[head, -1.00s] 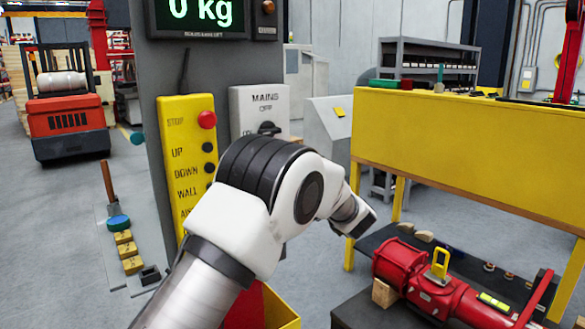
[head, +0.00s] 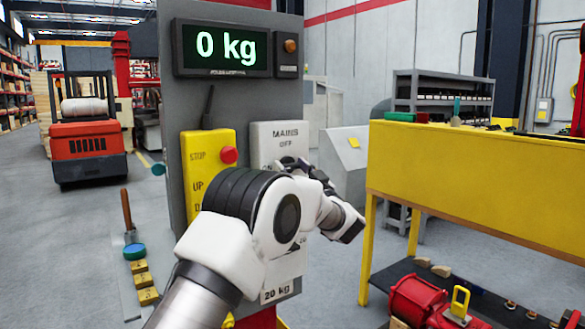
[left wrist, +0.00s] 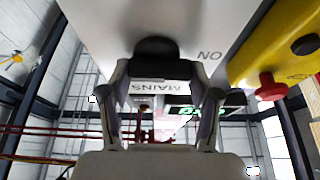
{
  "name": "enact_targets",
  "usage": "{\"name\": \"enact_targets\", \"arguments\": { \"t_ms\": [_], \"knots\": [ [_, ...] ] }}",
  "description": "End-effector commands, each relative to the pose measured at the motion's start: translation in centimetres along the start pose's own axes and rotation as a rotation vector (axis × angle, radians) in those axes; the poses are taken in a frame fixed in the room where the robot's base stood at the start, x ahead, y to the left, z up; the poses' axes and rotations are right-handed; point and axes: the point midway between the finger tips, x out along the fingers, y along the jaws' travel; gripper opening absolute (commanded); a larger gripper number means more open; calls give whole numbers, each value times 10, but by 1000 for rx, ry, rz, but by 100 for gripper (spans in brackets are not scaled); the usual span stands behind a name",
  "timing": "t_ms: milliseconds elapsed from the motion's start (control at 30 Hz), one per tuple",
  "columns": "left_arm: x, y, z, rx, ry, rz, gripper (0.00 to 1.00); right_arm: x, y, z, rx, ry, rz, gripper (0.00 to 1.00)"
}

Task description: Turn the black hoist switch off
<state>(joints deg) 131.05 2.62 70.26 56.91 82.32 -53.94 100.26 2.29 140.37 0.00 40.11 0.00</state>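The light grey mains box (head: 262,143) is on the grey column, marked "MAINS" and "OFF". Its black hoist switch is mostly hidden behind my left gripper (head: 312,172) in the head view. In the left wrist view the black switch knob (left wrist: 156,49) shows on the pale box face (left wrist: 105,25), with "MAINS" and "ON" upside down. I cannot tell how far the knob lies between the fingertips. My right gripper is not in view.
A yellow pendant box (head: 200,150) with a red stop button (head: 229,155) is just left of the mains box. Above is a "0 kg" display (head: 225,46).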

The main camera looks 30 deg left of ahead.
Motion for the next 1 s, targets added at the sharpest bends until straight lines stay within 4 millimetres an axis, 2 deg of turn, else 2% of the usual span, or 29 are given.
{"name": "enact_targets", "arguments": {
  "t_ms": [467,667,1000],
  "knots": [
    [1,1,-4,38,2,19,28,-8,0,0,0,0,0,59],
    [2,1,-6,131,2,57,28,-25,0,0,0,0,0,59],
    [4,2,-10,400,2,169,28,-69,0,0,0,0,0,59]
  ]
}}
